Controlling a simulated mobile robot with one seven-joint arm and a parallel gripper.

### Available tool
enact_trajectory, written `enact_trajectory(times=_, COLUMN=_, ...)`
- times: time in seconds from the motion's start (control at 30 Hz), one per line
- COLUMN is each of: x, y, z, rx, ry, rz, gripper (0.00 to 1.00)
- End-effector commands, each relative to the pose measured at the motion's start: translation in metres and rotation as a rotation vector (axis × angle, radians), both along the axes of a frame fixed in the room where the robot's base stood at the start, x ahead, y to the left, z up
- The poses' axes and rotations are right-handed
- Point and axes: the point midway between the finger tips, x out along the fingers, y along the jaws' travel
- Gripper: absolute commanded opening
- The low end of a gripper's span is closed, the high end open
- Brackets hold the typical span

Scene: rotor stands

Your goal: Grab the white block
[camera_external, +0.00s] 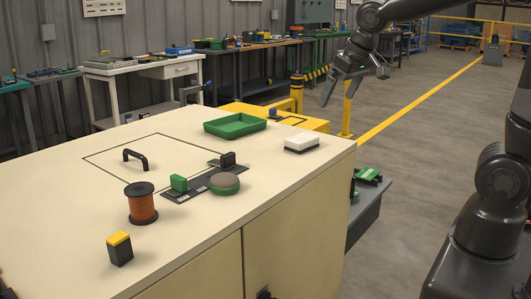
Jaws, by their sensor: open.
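The white block (302,141) lies on the beige cabinet top near its far right edge, with a dark layer along its underside. My gripper (354,88) hangs in the air at the upper right, above and to the right of the block in the picture. Its two fingers are spread apart with nothing between them. The gripper is apart from the block, and the block is fully in view.
On the beige cabinet (300,176) stand a green tray (235,125), a black handle (135,157), a copper-coloured spool (141,205), a yellow-topped black block (119,249) and a dark plate with green parts (200,187). The surface around the white block is mostly clear.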

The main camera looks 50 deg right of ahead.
Motion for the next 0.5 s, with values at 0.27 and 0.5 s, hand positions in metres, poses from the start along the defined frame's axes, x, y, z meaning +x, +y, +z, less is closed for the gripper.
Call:
enact_trajectory(times=0.27, x=0.047, y=0.013, z=-0.02, rx=0.002, ry=0.02, rz=-0.023, gripper=1.0)
enact_trajectory(times=0.5, x=0.06, y=0.013, z=-0.047, rx=0.002, ry=0.025, rz=-0.026, gripper=1.0)
